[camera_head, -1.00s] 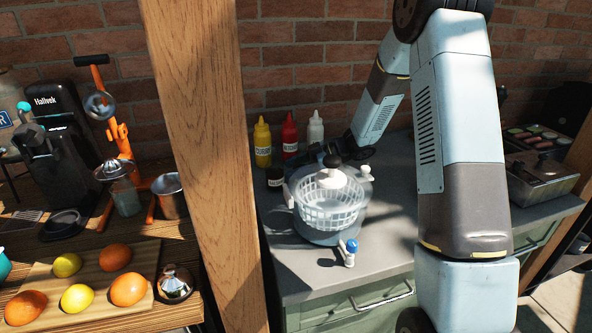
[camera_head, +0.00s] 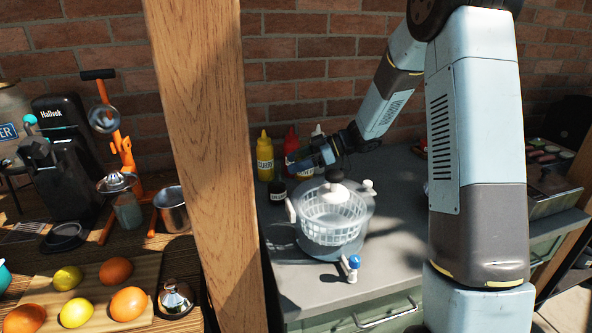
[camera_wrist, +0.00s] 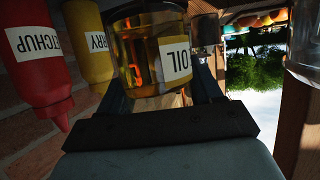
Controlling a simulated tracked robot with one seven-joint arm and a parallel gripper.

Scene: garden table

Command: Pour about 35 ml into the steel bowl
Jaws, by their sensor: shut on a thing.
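My gripper (camera_head: 312,156) is above the counter, behind the salad spinner and in front of the sauce bottles. In the wrist view my gripper (camera_wrist: 163,82) is shut on a clear bottle of amber oil (camera_wrist: 136,52) with a white OIL label. The bottle sits between the two fingers; in the head view it is hard to make out. A steel, pot-like vessel (camera_head: 173,210) stands on the wooden shelf at left, beside the orange juicer. I cannot tell whether it is the steel bowl; no other steel bowl is plain.
The salad spinner (camera_head: 333,247) stands on the grey counter. Yellow (camera_head: 264,150) and red (camera_head: 290,140) bottles and a dark jar (camera_head: 278,190) stand behind it. A wooden post (camera_head: 200,150) divides the counter from the shelf. Fruit lies on a board (camera_head: 140,275).

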